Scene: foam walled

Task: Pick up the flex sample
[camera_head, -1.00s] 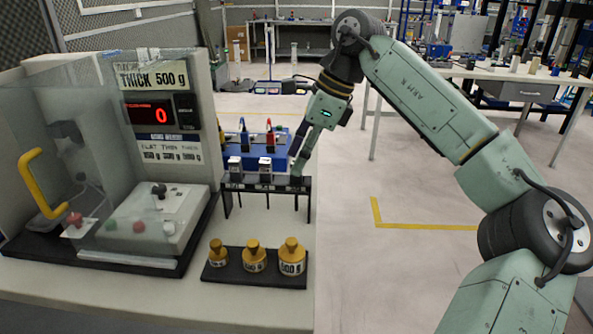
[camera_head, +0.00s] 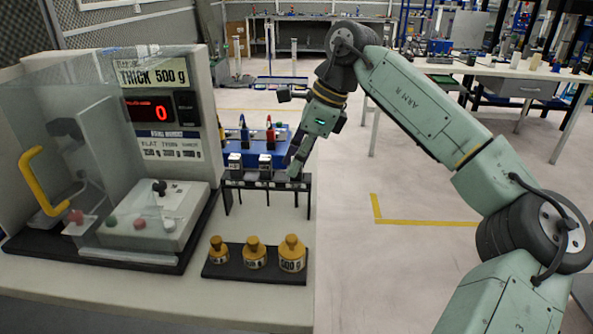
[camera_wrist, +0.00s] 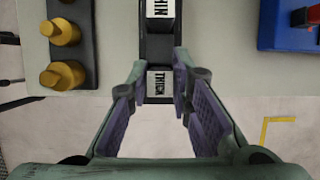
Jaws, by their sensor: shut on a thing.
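The black sample rack (camera_head: 238,185) stands at the right end of the bench, with two white-labelled samples, left (camera_head: 234,162) and middle (camera_head: 265,163), upright in it. My gripper (camera_head: 295,172) reaches down at the rack's right end. In the wrist view, a sample labelled THICK (camera_wrist: 159,82) sits between my fingertips (camera_wrist: 158,88), and my gripper is shut on it. The sample labelled THIN (camera_wrist: 160,8) is farther along the rack. In the head view, my fingers hide the held sample. It appears still at rack level. I see no label reading flex.
A glass-sided test machine (camera_head: 150,205) with a yellow handle (camera_head: 38,180) and a display reading 0 fills the left. Brass weights (camera_head: 254,253) stand on a black tray in front of the rack. A blue box (camera_head: 255,140) is behind. Open floor lies right.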

